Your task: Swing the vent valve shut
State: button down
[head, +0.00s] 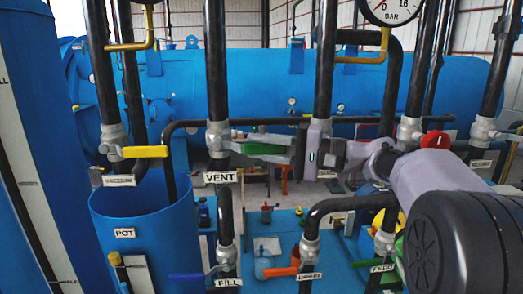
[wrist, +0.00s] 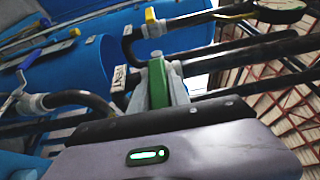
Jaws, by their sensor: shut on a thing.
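The vent valve (head: 218,140) sits on a vertical black pipe in the head view, above a white VENT label (head: 221,177). Its green lever (head: 262,149) points right, roughly square to the pipe. My gripper (head: 285,147) comes in from the right and is shut on the lever's outer part. In the wrist view the green lever (wrist: 158,85) lies between the fingers of my gripper (wrist: 172,90). The VENT label (wrist: 118,78) shows just left of it. The fingers hide part of the lever in both views.
A yellow-handled valve (head: 145,152) stands to the left over a blue pot (head: 140,215). Below are a blue-handled FILL valve (head: 186,276) and an orange-handled valve (head: 282,271). Vertical black pipes (head: 326,60) stand close around my gripper. A large blue tank lies behind.

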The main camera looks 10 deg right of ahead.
jog(key=c, duration=1.2)
grip_release()
jog(key=shift+a+f, duration=0.1)
jog(key=shift+c, duration=0.2)
jog(key=p+v, duration=0.1)
jog(key=v, duration=1.6)
jog(key=shift+s, duration=0.1)
